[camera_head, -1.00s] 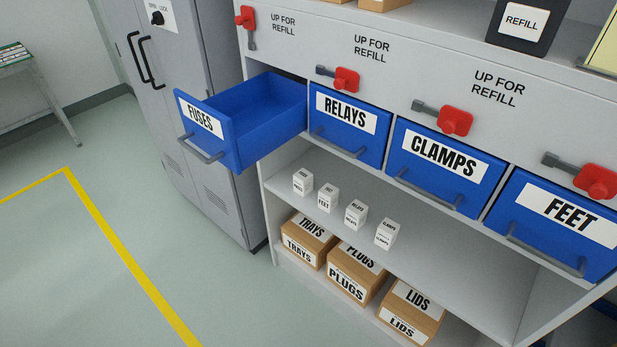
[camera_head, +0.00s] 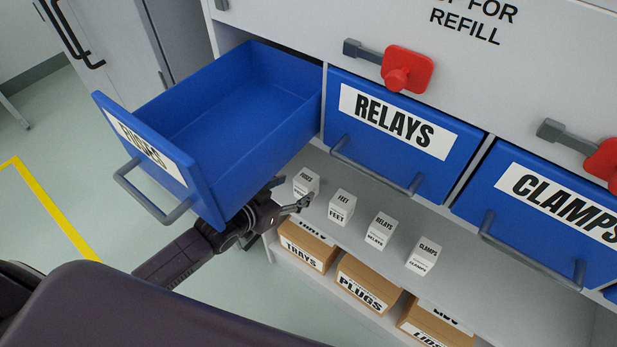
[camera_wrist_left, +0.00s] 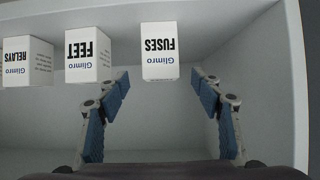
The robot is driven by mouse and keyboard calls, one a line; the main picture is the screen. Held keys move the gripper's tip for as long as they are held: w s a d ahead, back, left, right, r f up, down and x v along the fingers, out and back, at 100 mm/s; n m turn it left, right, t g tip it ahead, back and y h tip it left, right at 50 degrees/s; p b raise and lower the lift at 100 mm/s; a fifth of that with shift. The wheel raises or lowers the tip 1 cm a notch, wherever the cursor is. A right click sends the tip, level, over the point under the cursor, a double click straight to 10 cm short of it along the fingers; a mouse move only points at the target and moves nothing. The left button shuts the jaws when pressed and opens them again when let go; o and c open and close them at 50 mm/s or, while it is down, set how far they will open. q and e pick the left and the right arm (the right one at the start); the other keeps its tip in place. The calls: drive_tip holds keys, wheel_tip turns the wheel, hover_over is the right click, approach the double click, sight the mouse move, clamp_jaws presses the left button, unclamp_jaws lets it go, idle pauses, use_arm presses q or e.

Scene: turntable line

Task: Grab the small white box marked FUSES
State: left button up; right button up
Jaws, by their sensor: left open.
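The small white FUSES box (camera_head: 306,183) stands on the shelf below the drawers, at the left end of a row of small white boxes. In the left wrist view the FUSES box (camera_wrist_left: 159,52) appears upside down, just beyond the fingertips and roughly centred between them. My left gripper (camera_head: 292,197) reaches in under the open drawer, close in front of the box. In the wrist view the left gripper (camera_wrist_left: 160,82) is open, with nothing between its blue-padded fingers. My right gripper is not in view.
The open, empty blue FUSES drawer (camera_head: 180,100) juts out above my left gripper. White boxes marked FEET (camera_head: 342,207), RELAYS (camera_head: 381,230) and CLAMPS (camera_head: 424,256) stand to the right. Cardboard boxes, including PLUGS (camera_head: 362,290), sit on the lower shelf.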

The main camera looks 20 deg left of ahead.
sight(306, 181)
use_arm(q)
drive_tip(key=shift+x, duration=3.55)
drive_tip(key=shift+r, duration=0.15)
drive_tip(key=c, duration=1.4)
